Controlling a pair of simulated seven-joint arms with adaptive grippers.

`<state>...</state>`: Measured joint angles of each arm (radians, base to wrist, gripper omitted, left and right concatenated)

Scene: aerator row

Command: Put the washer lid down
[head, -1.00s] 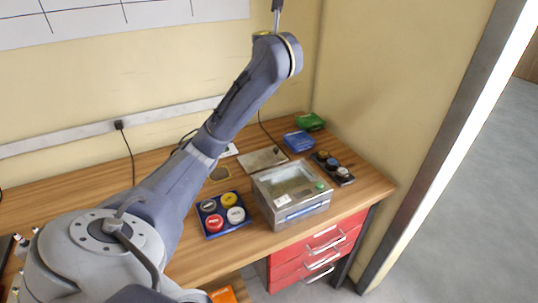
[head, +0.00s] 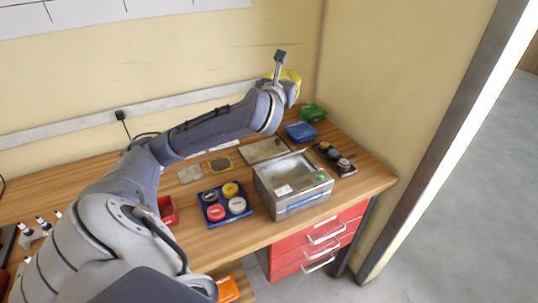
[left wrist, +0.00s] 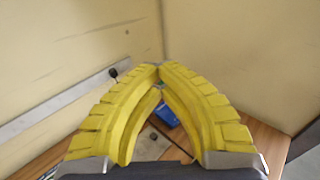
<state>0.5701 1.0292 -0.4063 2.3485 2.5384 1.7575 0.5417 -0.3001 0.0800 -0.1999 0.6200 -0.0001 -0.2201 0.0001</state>
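The washer is a grey metal box (head: 290,203) on the right part of the bench in the head view. Its top shows a pale recessed window or basin, a white label and a green spot (head: 320,177). I cannot tell whether a clear lid lies over it. My left gripper (head: 292,78) is raised above and behind the washer. In the left wrist view its yellow fingers (left wrist: 160,68) meet at the tips, with nothing visible held between them. My right gripper is out of view.
A blue tray (head: 225,206) with several round caps stands left of the washer. A dark rack (head: 335,160) stands at its right. Blue (head: 300,132) and green (head: 313,112) bins sit at the back. A red bin (head: 168,210) is by my arm. The wall is close behind.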

